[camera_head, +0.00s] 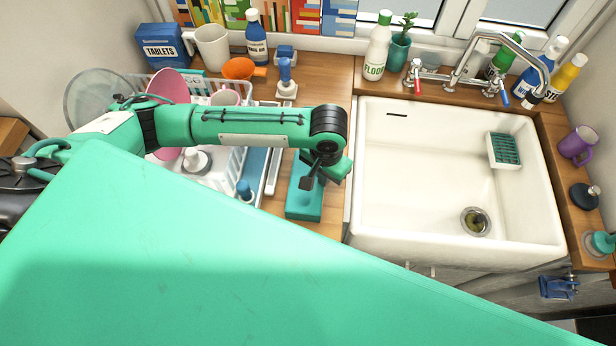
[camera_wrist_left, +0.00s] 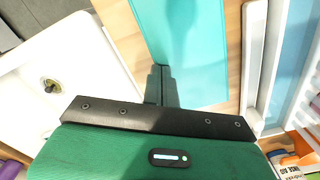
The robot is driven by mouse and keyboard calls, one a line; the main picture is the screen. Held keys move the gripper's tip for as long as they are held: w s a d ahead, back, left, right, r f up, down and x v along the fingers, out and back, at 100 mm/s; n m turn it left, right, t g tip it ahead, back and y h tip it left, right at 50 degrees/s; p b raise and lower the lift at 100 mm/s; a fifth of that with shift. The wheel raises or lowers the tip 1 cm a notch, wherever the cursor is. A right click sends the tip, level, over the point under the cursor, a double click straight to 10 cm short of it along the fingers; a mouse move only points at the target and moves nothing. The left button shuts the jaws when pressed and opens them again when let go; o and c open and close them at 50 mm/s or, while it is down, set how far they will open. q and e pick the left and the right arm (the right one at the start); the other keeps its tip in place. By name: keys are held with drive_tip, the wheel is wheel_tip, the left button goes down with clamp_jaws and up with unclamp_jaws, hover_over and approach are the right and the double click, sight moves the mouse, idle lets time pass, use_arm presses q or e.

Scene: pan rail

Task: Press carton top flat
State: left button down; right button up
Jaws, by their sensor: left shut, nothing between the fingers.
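The carton looks like a teal box (camera_head: 303,200) on the wooden counter, just left of the sink. Its pale teal top (camera_wrist_left: 195,45) fills the upper middle of the left wrist view, and I see no raised flap there. My left gripper (camera_head: 309,184) is over the box in the head view. In the left wrist view its dark fingers (camera_wrist_left: 160,78) are shut together with nothing between them, at the top's sink-side edge. I cannot tell whether the fingertips touch the top. Part of the box is hidden behind the gripper. My right gripper is not in view.
A white sink (camera_head: 440,180) lies close on the right. A white dish rack (camera_head: 225,170) with pink plates stands on the left, partly under my left arm. Bottles and a tap line the window side.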

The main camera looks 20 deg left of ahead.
use_arm(q)
drive_tip(key=shift+f, duration=1)
idle(1.3)
drive_tip(key=shift+r, duration=0.15)
drive_tip(key=shift+r+p, duration=0.5)
drive_tip(key=shift+p, duration=0.65)
